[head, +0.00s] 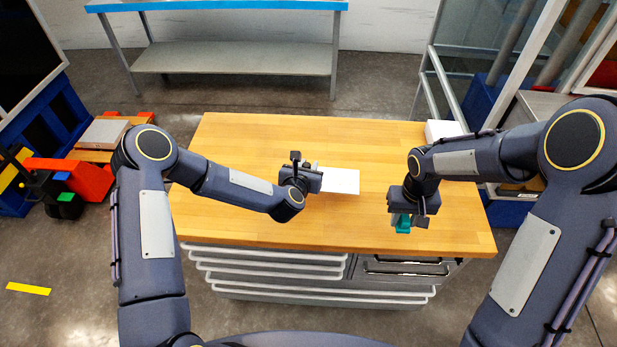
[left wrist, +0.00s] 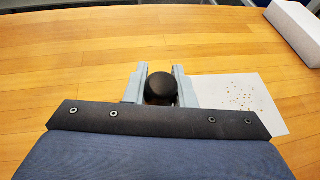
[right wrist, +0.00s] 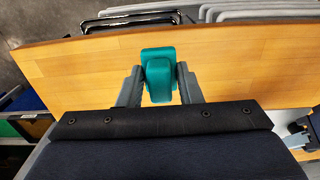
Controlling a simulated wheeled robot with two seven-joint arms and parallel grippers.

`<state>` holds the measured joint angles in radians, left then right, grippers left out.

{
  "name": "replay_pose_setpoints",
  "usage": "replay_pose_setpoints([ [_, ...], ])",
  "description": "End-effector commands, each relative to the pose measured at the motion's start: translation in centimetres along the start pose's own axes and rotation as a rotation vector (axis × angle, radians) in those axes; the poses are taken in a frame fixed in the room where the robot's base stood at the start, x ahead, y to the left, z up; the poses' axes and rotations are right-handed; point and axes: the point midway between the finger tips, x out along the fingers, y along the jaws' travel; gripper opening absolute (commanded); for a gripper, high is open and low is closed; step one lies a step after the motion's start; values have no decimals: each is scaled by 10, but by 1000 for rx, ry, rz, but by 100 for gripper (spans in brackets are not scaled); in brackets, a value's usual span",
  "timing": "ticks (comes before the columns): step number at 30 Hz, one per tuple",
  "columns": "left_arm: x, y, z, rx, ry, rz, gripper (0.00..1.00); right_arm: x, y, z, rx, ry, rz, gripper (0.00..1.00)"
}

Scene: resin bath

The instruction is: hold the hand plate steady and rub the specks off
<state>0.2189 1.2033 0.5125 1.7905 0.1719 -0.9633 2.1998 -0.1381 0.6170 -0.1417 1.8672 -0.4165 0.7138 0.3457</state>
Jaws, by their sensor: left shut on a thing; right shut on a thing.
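The hand plate (head: 340,181) is a flat white sheet on the wooden table. In the left wrist view its white face (left wrist: 235,95) bears several small brown-gold specks. My left gripper (head: 312,172) is at the plate's left end, shut on a black rounded knob (left wrist: 160,87). Whether the knob joins the plate is hidden behind the gripper. My right gripper (right wrist: 158,85) is shut on a teal block (right wrist: 158,65) with a raised middle. The block also shows below the gripper in the head view (head: 403,223), right of the plate and apart from it, near the table's front edge.
The wooden table (head: 250,140) is mostly bare. A white box (head: 445,130) stands at its back right corner and also shows in the left wrist view (left wrist: 298,30). Drawers (head: 270,262) are under the front edge. A blue-topped bench (head: 230,5) stands behind.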

Motion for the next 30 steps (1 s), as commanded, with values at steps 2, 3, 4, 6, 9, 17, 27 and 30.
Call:
replay_pose_setpoints([
  [2,-2,1,7,0,-1,1,0,0,0,0,0,0,0,14],
  [3,-1,1,5,-1,1,2,0,0,0,0,0,0,0,14],
  [4,1,1,0,-2,4,2,0,0,0,0,0,0,0,14],
  [6,7,1,-14,-3,7,3,0,0,0,0,0,0,0,14],
  [9,16,0,-35,-4,6,2,0,0,0,0,0,0,0,14],
  [17,25,0,-59,-2,-1,0,0,0,0,0,0,0,0,14],
  [27,30,0,-70,-1,-1,0,0,0,0,0,0,0,0,14],
  [30,30,0,-70,-1,-1,0,0,0,0,0,0,0,0,14],
])
